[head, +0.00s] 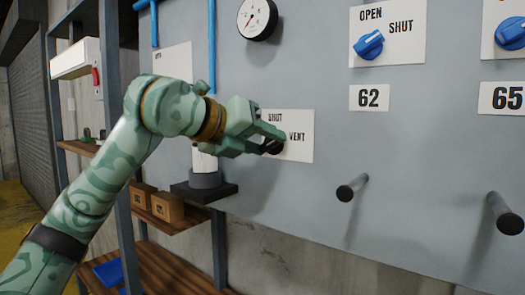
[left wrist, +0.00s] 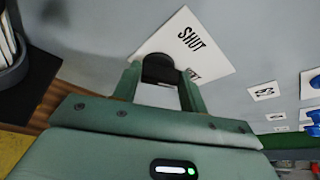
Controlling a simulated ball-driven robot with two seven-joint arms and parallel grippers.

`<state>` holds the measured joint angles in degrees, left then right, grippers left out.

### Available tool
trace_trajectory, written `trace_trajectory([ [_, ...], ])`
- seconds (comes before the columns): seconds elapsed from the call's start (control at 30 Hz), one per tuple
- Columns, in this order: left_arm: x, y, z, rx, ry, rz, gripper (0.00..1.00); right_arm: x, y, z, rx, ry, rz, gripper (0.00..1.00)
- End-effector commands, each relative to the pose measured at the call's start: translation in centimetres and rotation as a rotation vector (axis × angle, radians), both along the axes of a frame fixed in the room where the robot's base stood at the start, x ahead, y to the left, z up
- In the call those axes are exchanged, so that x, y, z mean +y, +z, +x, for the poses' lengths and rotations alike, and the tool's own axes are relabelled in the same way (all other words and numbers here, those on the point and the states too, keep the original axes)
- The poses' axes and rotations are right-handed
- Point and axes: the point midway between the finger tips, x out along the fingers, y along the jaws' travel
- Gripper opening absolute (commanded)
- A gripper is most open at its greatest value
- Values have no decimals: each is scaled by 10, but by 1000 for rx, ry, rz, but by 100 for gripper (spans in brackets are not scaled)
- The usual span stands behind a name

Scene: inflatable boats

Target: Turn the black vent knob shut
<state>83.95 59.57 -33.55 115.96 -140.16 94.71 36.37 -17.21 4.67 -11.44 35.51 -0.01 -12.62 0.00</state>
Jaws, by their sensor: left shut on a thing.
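The black vent knob (head: 273,147) sits on a white plate (head: 301,146) marked SHUT and VENT on the grey wall panel. My left gripper (head: 270,140) reaches it from the left and is shut on the knob. In the left wrist view the black knob (left wrist: 158,69) lies between the two green fingers of my left gripper (left wrist: 160,82), with the SHUT label (left wrist: 190,38) beyond it. The fingers and knob hide part of the plate's lettering, and I cannot tell which way the knob points. My right gripper is not in view.
Blue knobs (head: 369,45) with OPEN and SHUT labels are on the panel at right, above plates 62 (head: 368,98) and 65. Dark pegs (head: 350,188) stick out below. A gauge (head: 257,18) is above. A shelf with small boxes (head: 167,207) stands at lower left.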

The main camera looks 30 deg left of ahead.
Motion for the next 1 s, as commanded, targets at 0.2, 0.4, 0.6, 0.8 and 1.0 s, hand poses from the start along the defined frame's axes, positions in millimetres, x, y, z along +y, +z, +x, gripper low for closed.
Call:
trace_trajectory([
  [0.2,2,-6,1,12,-1,-197,20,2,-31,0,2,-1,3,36],
  [0.4,4,-6,1,26,-1,-388,20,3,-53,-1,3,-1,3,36],
  [0.6,5,-7,1,42,-1,-576,20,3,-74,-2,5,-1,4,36],
  [0.8,7,-8,1,56,-1,-753,20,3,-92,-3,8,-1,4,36],
  [1.0,8,-8,1,66,0,-893,20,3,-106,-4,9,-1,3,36],
])
